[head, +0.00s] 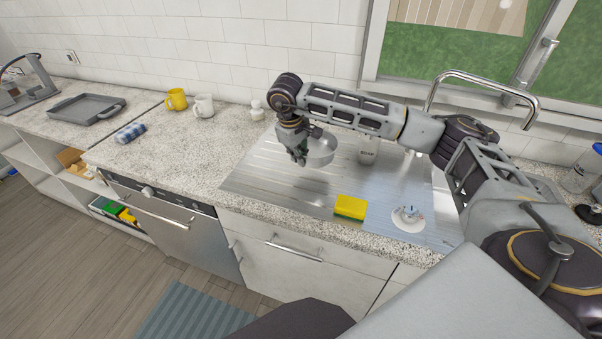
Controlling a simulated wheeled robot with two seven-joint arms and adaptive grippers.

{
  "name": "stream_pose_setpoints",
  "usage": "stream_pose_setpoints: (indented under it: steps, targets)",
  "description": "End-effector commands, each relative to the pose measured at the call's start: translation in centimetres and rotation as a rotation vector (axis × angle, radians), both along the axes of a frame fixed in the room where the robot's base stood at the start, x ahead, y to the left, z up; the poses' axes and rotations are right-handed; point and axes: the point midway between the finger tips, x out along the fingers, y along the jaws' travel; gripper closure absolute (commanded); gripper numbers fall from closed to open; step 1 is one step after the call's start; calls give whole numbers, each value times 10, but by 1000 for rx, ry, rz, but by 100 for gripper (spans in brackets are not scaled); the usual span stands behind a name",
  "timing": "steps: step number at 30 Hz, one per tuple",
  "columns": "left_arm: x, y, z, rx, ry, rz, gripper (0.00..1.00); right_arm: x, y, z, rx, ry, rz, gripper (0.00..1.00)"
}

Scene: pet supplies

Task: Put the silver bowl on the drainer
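The silver bowl (321,151) is at the right part of the drainer (258,176), the grooved metal surface beside the sink. My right gripper (299,160) points down at the bowl's left rim and overlaps it in the head view. Its fingertips are small and dark, so I cannot tell whether they are shut on the rim or apart. I also cannot tell whether the bowl rests on the metal or hangs just above it. My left gripper is not in view.
A yellow sponge (350,207) lies at the front edge of the metal surface, with a small white round item (408,217) to its right. A clear glass (368,151) stands behind. The drainer's left part is bare.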

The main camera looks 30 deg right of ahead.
Motion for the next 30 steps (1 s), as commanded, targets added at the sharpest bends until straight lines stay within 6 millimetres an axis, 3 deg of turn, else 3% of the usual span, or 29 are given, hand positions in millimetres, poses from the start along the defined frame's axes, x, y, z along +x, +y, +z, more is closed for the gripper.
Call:
stream_pose_setpoints:
  steps: [7,14,22,30]
  targets:
    - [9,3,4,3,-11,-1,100,0,0,-28,0,-1,-1,100]
    - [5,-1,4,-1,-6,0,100,1,0,-34,0,-1,-1,100]
    - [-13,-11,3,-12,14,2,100,0,0,-37,0,0,-1,100]
    - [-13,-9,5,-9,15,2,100,0,0,-61,0,1,-1,100]
